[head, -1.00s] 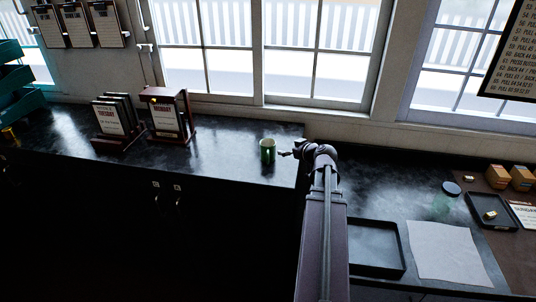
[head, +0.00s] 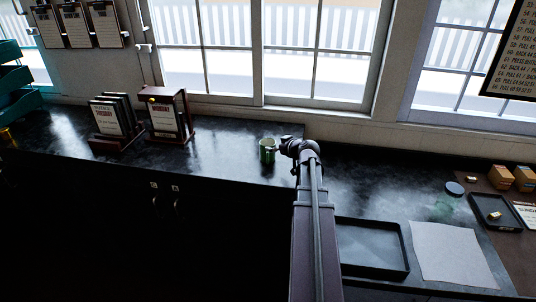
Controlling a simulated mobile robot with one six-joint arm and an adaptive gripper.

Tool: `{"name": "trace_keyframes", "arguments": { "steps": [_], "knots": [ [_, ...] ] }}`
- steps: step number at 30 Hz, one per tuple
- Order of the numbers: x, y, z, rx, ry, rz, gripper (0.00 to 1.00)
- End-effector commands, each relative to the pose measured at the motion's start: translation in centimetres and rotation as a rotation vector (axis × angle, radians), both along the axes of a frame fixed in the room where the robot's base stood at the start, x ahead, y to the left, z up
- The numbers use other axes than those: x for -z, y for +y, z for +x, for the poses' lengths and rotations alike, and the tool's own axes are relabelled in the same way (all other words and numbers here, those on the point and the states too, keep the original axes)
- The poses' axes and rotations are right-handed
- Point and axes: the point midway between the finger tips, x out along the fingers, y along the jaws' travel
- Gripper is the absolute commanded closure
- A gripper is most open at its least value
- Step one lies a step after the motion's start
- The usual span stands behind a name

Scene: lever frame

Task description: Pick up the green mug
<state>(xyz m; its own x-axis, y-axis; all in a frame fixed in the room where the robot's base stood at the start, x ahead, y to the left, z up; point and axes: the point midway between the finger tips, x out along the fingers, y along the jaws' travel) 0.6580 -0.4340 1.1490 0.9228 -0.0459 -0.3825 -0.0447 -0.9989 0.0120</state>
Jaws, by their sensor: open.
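The green mug (head: 267,151) stands upright on the dark counter near its right end, below the middle window. My gripper (head: 282,147) is at the mug's right side, pointing left, and is open. Its fingertips overlap the mug's right edge in the picture. I cannot tell whether they touch the mug or reach around it. The mug's right edge is partly hidden by my gripper.
Two wooden card stands (head: 170,118) and (head: 117,122) are to the left on the counter. A black tray (head: 372,270), a pale sheet (head: 447,252) and a green glass jar (head: 447,207) are on the lower right surface. The counter left of the mug is clear.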

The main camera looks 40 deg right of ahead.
Motion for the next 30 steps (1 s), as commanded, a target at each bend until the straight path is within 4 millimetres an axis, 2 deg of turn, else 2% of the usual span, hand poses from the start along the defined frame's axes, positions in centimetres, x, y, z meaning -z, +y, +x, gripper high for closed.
{"name": "trace_keyframes", "arguments": {
  "steps": [5, 18, 30],
  "knots": [
    [0.3, -0.1, 0.5, -0.001, 0.000, 0.000, 0.00],
    [1.9, -0.3, 4.6, -0.001, -0.001, 0.000, 0.00],
    [1.9, -0.2, 4.8, 0.000, -0.001, 0.000, 0.00]
  ]
}}
